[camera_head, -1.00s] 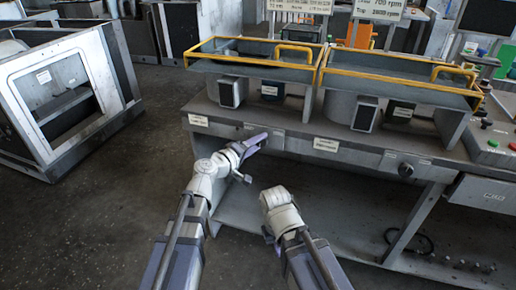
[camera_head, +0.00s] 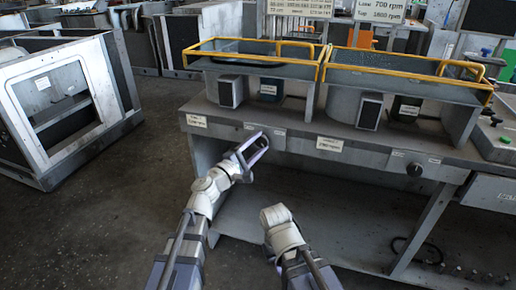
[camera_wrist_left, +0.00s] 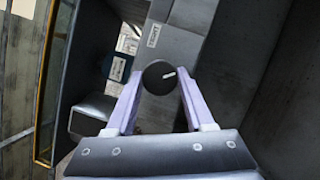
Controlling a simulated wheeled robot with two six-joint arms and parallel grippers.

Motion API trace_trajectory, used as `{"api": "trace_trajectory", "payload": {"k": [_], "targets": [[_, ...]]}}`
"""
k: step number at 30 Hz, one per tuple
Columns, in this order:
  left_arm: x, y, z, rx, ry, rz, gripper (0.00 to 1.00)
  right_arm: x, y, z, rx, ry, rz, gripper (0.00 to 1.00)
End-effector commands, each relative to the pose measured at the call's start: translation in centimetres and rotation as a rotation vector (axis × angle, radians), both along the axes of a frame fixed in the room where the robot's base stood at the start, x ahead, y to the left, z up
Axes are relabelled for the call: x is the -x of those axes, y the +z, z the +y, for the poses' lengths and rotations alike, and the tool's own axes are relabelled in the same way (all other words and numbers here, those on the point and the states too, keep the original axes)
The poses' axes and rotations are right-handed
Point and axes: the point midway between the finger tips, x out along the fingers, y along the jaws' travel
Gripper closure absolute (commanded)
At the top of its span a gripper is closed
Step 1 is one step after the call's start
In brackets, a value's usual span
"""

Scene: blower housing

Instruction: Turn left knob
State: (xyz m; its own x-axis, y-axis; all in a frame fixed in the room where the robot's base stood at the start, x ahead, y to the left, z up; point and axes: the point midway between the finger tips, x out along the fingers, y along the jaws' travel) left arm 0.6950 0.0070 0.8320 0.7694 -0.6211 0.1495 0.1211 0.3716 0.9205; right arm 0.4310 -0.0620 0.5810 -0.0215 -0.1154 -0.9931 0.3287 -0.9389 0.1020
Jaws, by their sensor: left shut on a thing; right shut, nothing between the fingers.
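The left knob (camera_wrist_left: 157,79) is a round dark knob with a short white mark, which points to the right and slightly up in the left wrist view. It sits between the fingertips of my left gripper (camera_head: 263,143), which is shut on it at the bench's front panel. The two pale fingers also show in the left wrist view (camera_wrist_left: 161,80), one on each side of the knob.
A second dark knob (camera_head: 414,170) is on the panel at the right. The grey bench (camera_head: 370,152) carries two housings with yellow rails (camera_head: 251,60). A grey framed cabinet (camera_head: 62,100) stands at the left. The floor between (camera_head: 110,220) is clear.

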Motion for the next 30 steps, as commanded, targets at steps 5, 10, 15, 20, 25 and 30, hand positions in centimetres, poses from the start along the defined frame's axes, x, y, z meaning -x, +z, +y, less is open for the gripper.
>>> {"api": "trace_trajectory", "payload": {"k": [5,10,15,20,25,30], "targets": [[0.09,-0.15,-0.05,0.037,0.000,0.012,1.00,-0.01,-0.45,-0.01,0.001,0.000,0.000,1.00],[0.09,-0.11,-0.05,0.052,0.000,0.017,1.00,-0.01,-0.52,-0.02,0.001,0.000,0.000,1.00],[0.09,-0.09,-0.05,0.053,0.000,0.018,1.00,-0.01,-0.51,-0.02,0.001,0.000,0.000,1.00],[0.08,-0.09,-0.05,0.053,0.000,0.018,1.00,-0.01,-0.50,-0.02,0.001,0.000,0.000,1.00],[0.06,-0.08,-0.05,0.053,0.000,0.018,0.31,-0.01,-0.50,-0.02,0.001,0.000,0.000,1.00],[0.03,-0.06,-0.03,0.054,0.000,0.017,0.17,-0.01,-0.49,-0.02,0.001,0.000,0.000,1.00]]}}
